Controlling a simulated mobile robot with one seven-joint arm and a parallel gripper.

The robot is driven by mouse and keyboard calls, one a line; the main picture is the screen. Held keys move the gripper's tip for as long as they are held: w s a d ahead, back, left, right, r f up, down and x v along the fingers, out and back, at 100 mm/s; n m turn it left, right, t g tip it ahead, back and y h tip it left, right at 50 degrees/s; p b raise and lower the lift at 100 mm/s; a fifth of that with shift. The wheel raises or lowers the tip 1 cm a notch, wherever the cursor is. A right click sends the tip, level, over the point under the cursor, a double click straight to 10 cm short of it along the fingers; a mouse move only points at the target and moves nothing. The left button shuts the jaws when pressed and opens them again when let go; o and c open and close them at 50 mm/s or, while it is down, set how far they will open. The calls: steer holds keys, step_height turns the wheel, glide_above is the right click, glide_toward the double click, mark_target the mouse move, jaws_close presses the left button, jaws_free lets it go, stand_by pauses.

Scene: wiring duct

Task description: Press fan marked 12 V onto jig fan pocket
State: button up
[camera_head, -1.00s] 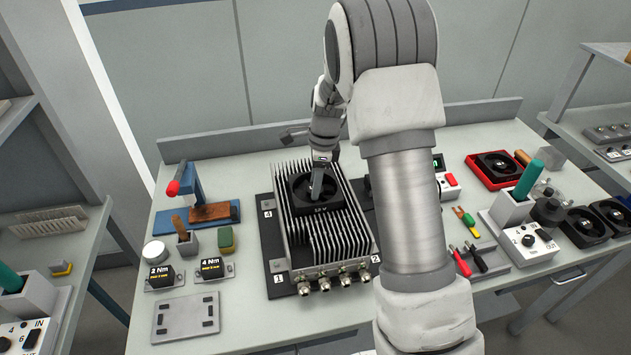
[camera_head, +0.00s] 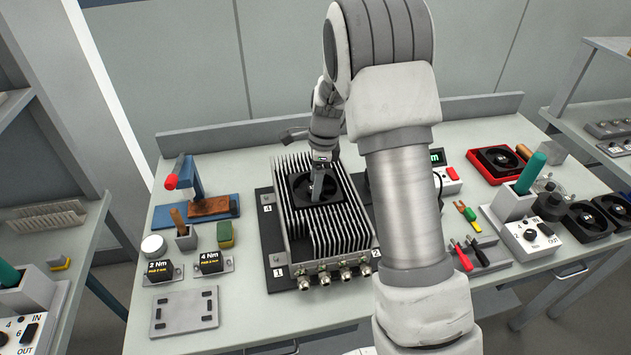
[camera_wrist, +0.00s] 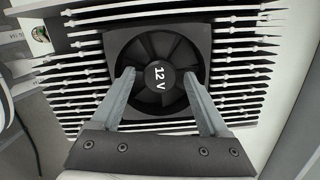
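The black fan (camera_head: 302,187) marked 12 V lies flat in the middle of the finned metal jig (camera_head: 345,228), with fins around it. In the wrist view the fan (camera_wrist: 157,105) faces me, its 12 V hub label readable, within a square gap among the fins. The pocket under the fan is hidden. My gripper (camera_wrist: 158,75) is over the fan, its two grey fingers apart on either side of the hub. A small gap shows between each fingertip and the hub. In the head view my gripper (camera_head: 318,187) points down at the fan.
A red tray (camera_head: 478,178) with another fan stands right of my arm, and more black fans (camera_head: 588,219) lie at the right edge. Torque blocks (camera_head: 160,271) and a flat plate (camera_head: 184,311) lie left of the jig. A blue press (camera_head: 205,209) stands behind them.

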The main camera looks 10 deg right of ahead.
mark_target(324, 192)
steer(key=shift+o, duration=0.3)
step_height(324, 192, up, 17)
steer(key=d, duration=0.2)
steer(key=shift+s+r, duration=0.15)
steer(key=shift+s, duration=0.1)
